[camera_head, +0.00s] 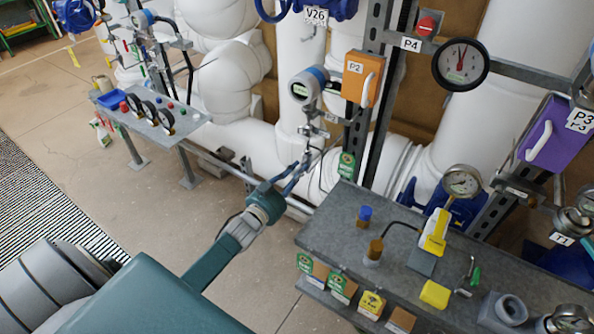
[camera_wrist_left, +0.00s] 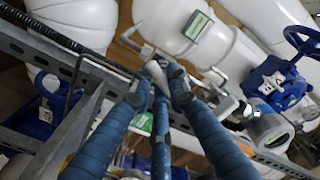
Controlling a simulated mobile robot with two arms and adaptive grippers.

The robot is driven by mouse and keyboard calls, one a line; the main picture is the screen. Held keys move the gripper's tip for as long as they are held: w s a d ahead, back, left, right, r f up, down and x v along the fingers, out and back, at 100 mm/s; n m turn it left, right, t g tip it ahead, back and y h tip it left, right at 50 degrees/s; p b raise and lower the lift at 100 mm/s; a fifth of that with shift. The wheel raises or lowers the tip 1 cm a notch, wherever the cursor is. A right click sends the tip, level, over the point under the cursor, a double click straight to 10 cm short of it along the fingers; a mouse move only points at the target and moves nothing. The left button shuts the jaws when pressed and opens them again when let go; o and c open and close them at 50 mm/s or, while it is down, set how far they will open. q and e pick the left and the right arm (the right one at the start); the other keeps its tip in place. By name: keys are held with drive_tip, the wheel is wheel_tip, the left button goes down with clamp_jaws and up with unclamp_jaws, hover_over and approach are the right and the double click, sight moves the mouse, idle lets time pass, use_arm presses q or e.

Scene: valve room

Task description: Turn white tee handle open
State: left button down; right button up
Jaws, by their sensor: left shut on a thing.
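In the head view my left gripper (camera_head: 303,166) reaches up and right from the lower left, its blue fingers at the pipework below a grey round transmitter (camera_head: 303,87). In the left wrist view the three blue fingers of my left gripper (camera_wrist_left: 158,88) close together on a small white handle (camera_wrist_left: 154,72). The fingertips cover much of this handle, so its full shape and turn angle cannot be told. In the head view the handle is too small and hidden to make out. My right gripper is in neither view.
A grey bench (camera_head: 340,222) with bottles and a yellow device stands right of my left gripper. An orange box (camera_head: 354,82) hangs on the strut above. Thick white pipes (camera_head: 262,145) run behind. A panel table (camera_head: 178,133) with gauges stands at left; open floor lies before it.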

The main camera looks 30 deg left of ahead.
use_arm(q)
drive_tip(key=n, duration=0.5)
drive_tip(key=shift+n, duration=0.3)
idle(0.4)
drive_tip(key=c, duration=1.6)
unclamp_jaws()
drive_tip(key=shift+c, duration=0.2)
drive_tip(key=shift+s, duration=0.15)
drive_tip(key=s, duration=1.1)
drive_tip(key=shift+s+a, duration=0.2)
drive_tip(key=shift+s, duration=0.2)
